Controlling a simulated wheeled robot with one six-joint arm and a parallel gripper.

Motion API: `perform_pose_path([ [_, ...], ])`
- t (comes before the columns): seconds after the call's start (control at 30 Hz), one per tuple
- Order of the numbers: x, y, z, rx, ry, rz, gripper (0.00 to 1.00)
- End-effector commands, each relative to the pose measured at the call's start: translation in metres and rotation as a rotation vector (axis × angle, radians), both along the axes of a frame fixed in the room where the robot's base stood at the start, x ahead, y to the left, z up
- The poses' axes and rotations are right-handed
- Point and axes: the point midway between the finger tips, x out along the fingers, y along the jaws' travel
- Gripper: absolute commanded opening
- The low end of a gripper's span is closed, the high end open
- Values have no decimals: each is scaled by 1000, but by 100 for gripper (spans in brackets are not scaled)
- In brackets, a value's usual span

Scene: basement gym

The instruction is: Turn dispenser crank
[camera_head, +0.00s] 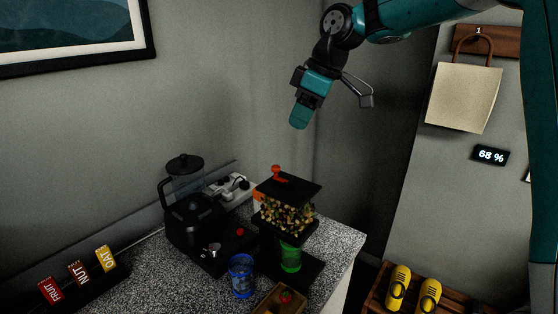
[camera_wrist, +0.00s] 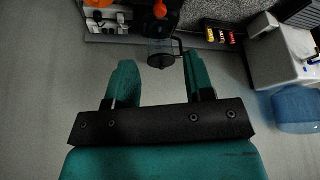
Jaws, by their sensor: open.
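The dispenser stands on the speckled counter in the head view, with a black top plate (camera_head: 290,188), a clear hopper of mixed pieces (camera_head: 287,215) and a green cup (camera_head: 290,258) below. An orange-red knob (camera_head: 278,174) sits on top, and an orange part (camera_head: 258,194) shows at its left side. I cannot tell which is the crank. My gripper (camera_head: 300,114) hangs above the dispenser, well clear of it. In the wrist view my gripper (camera_wrist: 160,78) has its two green fingers apart with nothing between them.
A black blender (camera_head: 187,205) stands left of the dispenser, with a blue glass (camera_head: 241,275) in front. A wooden tray (camera_head: 265,305) sits at the counter's front. FRUIT, NUT and OAT blocks (camera_head: 78,272) stand at left. Yellow shoes (camera_head: 398,287) are at lower right.

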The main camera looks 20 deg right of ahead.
Motion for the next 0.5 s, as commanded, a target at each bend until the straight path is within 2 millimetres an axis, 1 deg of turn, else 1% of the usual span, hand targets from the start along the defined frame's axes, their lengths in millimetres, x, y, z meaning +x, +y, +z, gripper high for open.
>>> perform_pose_path([
  [0.03, 1, 5, -12, 0, 7, 2, 48],
  [0.3, 14, 24, -68, -2, 6, 1, 48],
  [0.5, 23, 36, -101, -1, 4, 0, 48],
])
